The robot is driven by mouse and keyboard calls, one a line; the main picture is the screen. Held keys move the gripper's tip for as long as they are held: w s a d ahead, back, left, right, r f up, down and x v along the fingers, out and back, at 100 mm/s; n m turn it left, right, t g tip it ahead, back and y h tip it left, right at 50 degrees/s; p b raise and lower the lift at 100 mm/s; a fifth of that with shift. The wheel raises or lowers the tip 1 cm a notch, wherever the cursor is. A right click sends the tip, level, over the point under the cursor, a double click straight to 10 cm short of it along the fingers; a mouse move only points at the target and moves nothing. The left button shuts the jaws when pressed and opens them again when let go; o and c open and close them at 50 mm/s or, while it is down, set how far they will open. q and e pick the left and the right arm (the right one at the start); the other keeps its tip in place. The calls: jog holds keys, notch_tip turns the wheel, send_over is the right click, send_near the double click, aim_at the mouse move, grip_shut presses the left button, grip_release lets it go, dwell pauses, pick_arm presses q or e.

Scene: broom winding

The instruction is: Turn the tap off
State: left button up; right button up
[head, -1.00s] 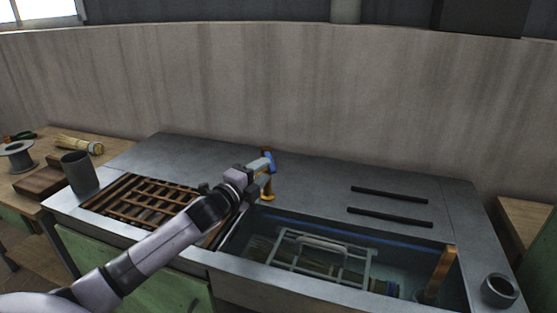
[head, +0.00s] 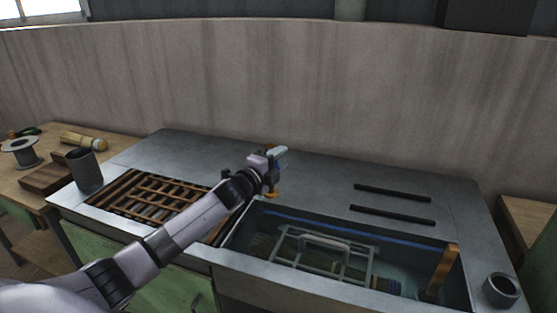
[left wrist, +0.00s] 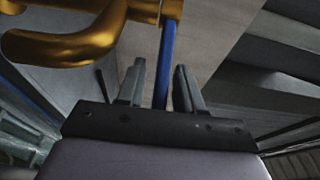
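The brass tap (head: 271,192) stands at the back edge of the sink basin, mostly hidden behind my left gripper (head: 279,155) in the head view. In the left wrist view, its curved brass spout (left wrist: 65,42) fills the upper left. Its blue lever (left wrist: 167,58) runs down between the two fingers of my left gripper (left wrist: 160,78). The fingers are apart, one on each side of the lever. I cannot tell whether either finger touches it. My right gripper is not in view.
The water-filled basin (head: 240,235) holds a grey rack (head: 320,262) with a broom-like bundle under it. A wooden slatted grid (head: 150,200) lies left of the basin, beside a grey cup (head: 84,171). Two black bars (head: 392,216) lie on the counter at right. A wall stands behind.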

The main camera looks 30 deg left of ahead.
pick_arm(q)
grip_shut()
jog(key=shift+f, duration=0.1)
jog(key=w+n+g+y+b, duration=0.6)
jog(key=n+y+b, duration=0.6)
jog(key=b, duration=0.7)
jog(key=shift+w+d+g+y, duration=0.35)
jog(key=shift+g+y, duration=0.85)
jog(key=shift+y, duration=0.7)
jog(key=shift+a+g, duration=0.1)
jog(key=shift+g, duration=0.2)
